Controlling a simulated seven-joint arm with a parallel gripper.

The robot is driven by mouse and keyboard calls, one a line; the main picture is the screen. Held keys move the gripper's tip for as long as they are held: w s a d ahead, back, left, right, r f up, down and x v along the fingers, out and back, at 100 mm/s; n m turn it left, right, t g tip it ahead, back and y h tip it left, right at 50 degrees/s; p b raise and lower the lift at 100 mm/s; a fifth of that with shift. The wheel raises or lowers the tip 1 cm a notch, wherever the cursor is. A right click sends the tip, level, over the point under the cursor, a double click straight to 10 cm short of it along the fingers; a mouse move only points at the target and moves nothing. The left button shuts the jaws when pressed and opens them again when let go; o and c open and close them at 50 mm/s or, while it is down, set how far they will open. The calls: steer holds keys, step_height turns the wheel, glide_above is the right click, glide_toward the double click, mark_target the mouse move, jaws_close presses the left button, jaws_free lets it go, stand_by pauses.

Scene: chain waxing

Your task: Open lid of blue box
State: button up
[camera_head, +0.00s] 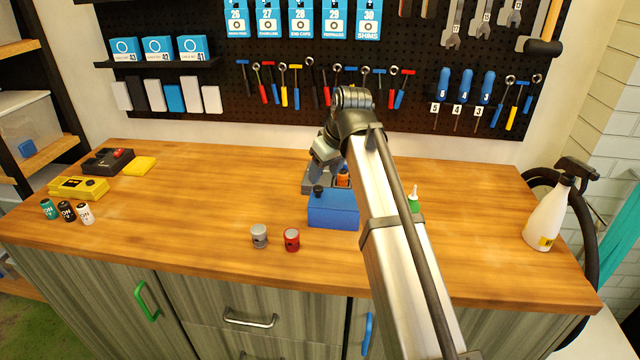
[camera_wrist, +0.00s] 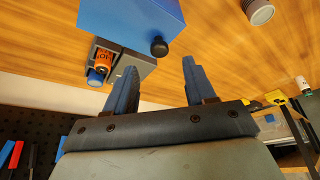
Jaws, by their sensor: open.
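The blue box (camera_head: 333,211) stands on the workbench near its middle and looks shut. Its black knob (camera_head: 318,190) shows at the upper left of the box. In the wrist view the blue box (camera_wrist: 125,18) fills the top, and the black knob (camera_wrist: 158,47) sticks out at its lower edge. My gripper (camera_wrist: 158,75) is open and empty. The knob lies just beyond the gap between its two blue-grey fingers, apart from both. In the head view my gripper (camera_head: 322,158) is above and behind the box, its fingertips hard to make out.
A grey holder with an orange battery-like item (camera_head: 343,177) stands right behind the box. A grey cylinder (camera_head: 259,236) and a red cylinder (camera_head: 291,240) stand in front left. The bench's left middle is clear.

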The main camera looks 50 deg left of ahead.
mark_target(318, 188)
steer(key=shift+x, duration=2.95)
jaws_close()
